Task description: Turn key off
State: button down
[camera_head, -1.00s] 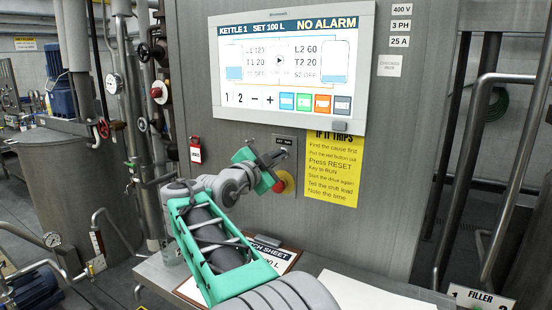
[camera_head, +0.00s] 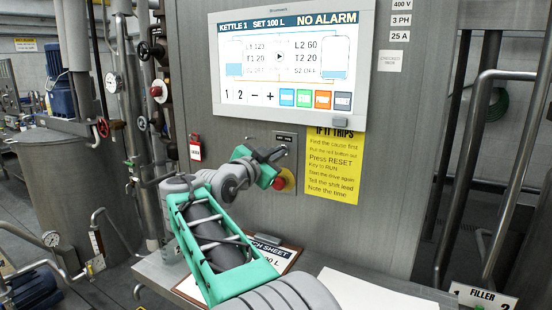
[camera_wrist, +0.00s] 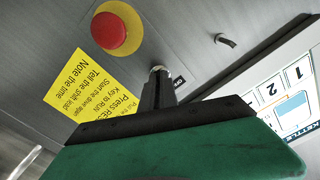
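The key switch is on the grey panel, under a small black label (camera_head: 285,137). My gripper (camera_head: 280,153) is in front of it and covers most of it in the head view. In the wrist view, my two dark fingers (camera_wrist: 158,88) are close together in the middle of the palm bar. Their tips meet the round silver switch (camera_wrist: 158,69). They look shut on the key, which is itself hidden between them. The label shows partly beside the fingers.
A red stop button on a yellow disc (camera_wrist: 109,33) sits close to the switch, below it in the head view (camera_head: 280,183). A yellow notice (camera_head: 334,168) is to the right. The screen (camera_head: 290,60) above reads NO ALARM. A shelf (camera_head: 160,272) with a clipboard lies below.

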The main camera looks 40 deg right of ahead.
jog(key=shift+r+n+p, duration=0.1)
jog(key=shift+n+p, duration=1.25)
jog(key=shift+n, duration=5.95)
jog(key=c, duration=1.6)
grip_release()
jog(key=shift+c, duration=0.2)
jog(key=shift+a, duration=0.15)
